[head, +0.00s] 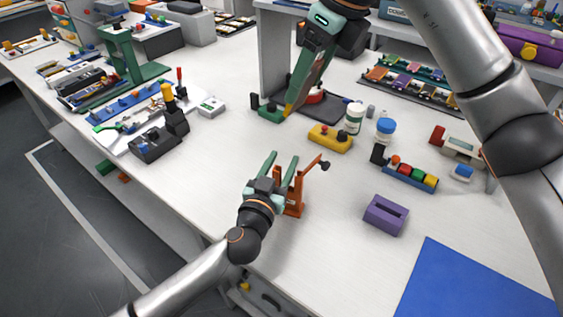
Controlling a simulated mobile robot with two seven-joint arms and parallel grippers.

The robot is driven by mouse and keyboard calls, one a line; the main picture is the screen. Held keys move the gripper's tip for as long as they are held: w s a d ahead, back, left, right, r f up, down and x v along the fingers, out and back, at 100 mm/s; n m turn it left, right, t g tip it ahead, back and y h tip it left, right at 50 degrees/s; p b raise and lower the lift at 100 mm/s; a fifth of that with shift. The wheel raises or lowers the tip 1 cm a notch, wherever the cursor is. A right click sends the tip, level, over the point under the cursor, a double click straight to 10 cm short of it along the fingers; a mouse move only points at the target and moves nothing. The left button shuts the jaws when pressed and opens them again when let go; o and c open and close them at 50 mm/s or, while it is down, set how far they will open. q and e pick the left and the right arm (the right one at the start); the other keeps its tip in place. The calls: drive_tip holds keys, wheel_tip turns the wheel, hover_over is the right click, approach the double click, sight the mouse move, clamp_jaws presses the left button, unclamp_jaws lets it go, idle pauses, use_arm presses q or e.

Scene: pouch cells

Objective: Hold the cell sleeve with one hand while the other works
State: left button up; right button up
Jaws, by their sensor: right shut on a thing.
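My right gripper (306,72) reaches down from the top and is shut on a thin grey and orange piece (291,105), partly hidden by the fingers. A purple slotted block (386,214) lies on the table to the right, apart from both grippers. I cannot tell for sure which thing is the cell sleeve.
A yellow block (330,138), a white jar (354,118) and a blue-lidded jar (385,129) stand near my right gripper. A row of coloured blocks (411,176) is to the right. A blue mat (470,285) lies in front.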

use_arm(q)
drive_tip(key=v, duration=1.2)
drive_tip(key=shift+s, duration=0.1)
